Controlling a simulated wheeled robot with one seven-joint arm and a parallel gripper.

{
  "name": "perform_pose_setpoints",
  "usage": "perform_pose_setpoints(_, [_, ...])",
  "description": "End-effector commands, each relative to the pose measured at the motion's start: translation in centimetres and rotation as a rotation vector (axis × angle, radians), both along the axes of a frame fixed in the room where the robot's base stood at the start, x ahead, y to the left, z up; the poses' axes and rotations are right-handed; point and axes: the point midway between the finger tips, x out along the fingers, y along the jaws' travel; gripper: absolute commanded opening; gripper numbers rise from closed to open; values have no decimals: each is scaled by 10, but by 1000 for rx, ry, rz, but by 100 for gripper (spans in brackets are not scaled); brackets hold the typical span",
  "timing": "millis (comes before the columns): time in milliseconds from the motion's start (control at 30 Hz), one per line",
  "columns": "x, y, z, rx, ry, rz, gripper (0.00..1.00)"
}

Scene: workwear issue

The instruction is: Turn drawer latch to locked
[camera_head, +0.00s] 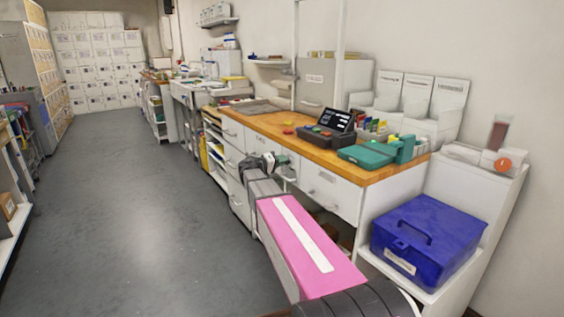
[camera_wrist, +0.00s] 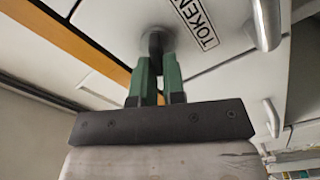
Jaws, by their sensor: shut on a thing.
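In the wrist view, a round dark grey latch knob (camera_wrist: 155,42) sits on a pale drawer front (camera_wrist: 115,25), beside a label reading "TOKEN", the rest cut off. The two green fingers of my gripper (camera_wrist: 158,78) are shut on the knob from either side. The fingertips hide part of it, so I cannot tell which way the latch is turned. In the head view, my gripper (camera_head: 284,172) is at the white drawer fronts under the wooden counter, and my arm hides the latch.
The wooden counter (camera_head: 375,173) holds a teal device (camera_head: 366,155) and a black terminal (camera_head: 332,130). A blue box (camera_head: 430,235) stands on a low shelf at the right. Bar handles (camera_wrist: 265,22) stick out near my gripper. The grey floor (camera_head: 150,210) is clear on the left.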

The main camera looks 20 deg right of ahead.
Motion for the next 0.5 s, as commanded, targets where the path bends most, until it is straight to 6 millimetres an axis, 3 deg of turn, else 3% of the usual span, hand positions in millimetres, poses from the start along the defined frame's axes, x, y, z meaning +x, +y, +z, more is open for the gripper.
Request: perform_pose_setpoints(500, [2, 1, -5, -107, 380, 0, 0])
